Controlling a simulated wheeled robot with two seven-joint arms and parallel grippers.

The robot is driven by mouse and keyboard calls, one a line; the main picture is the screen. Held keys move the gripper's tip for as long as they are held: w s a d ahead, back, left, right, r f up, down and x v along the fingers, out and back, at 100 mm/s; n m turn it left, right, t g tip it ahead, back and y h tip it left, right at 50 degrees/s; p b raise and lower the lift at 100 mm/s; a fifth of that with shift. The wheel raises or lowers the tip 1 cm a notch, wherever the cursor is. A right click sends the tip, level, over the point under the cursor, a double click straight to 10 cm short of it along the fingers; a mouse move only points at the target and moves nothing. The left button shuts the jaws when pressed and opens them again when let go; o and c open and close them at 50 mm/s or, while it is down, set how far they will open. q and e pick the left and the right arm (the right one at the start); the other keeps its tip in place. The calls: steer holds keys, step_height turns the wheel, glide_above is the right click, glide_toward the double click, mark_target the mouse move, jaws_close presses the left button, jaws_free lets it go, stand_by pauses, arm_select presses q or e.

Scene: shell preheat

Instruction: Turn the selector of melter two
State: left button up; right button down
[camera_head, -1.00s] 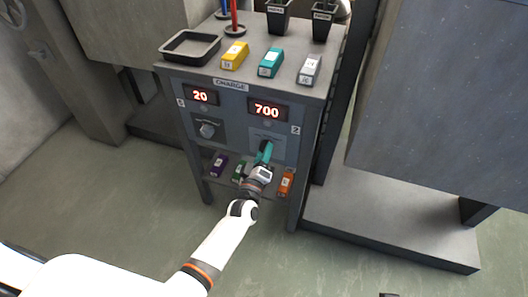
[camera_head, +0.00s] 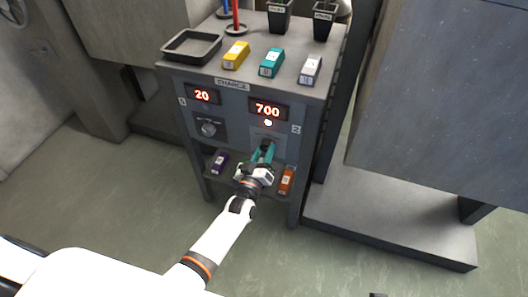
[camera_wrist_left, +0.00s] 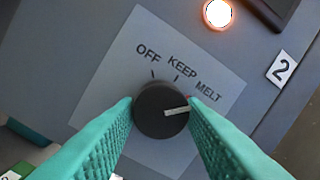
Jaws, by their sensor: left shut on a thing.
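The selector of melter two (camera_wrist_left: 154,112) is a round dark knob with a white pointer line, on a pale plate (camera_wrist_left: 115,62) marked OFF, KEEP and MELT. The pointer lies to the right, on the MELT side. My left gripper (camera_head: 263,150) is shut on the knob, with one teal finger on each side of it; the fingers also show in the left wrist view (camera_wrist_left: 162,112). In the head view the fingers mostly hide the knob. The lamp (camera_head: 268,123) above the plate is lit, and the display (camera_head: 267,109) reads 700. My right gripper is not in view.
Melter one's knob (camera_head: 208,129) and display (camera_head: 202,95), reading 20, are on the left. A black tray (camera_head: 191,47) and yellow (camera_head: 236,55), teal (camera_head: 272,62) and grey (camera_head: 310,69) blocks lie on top.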

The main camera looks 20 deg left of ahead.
arm_select(q)
steer(key=shift+f, duration=0.1)
steer(key=o, duration=1)
steer(key=shift+s, duration=0.1)
steer(key=shift+s, duration=0.35)
steer(key=s, duration=0.3)
steer(key=s+f+p, duration=0.1)
steer(key=s, duration=0.7)
steer(key=shift+a+f+p, duration=0.15)
steer(key=shift+a+p, duration=0.05)
steer(key=shift+p, duration=0.15)
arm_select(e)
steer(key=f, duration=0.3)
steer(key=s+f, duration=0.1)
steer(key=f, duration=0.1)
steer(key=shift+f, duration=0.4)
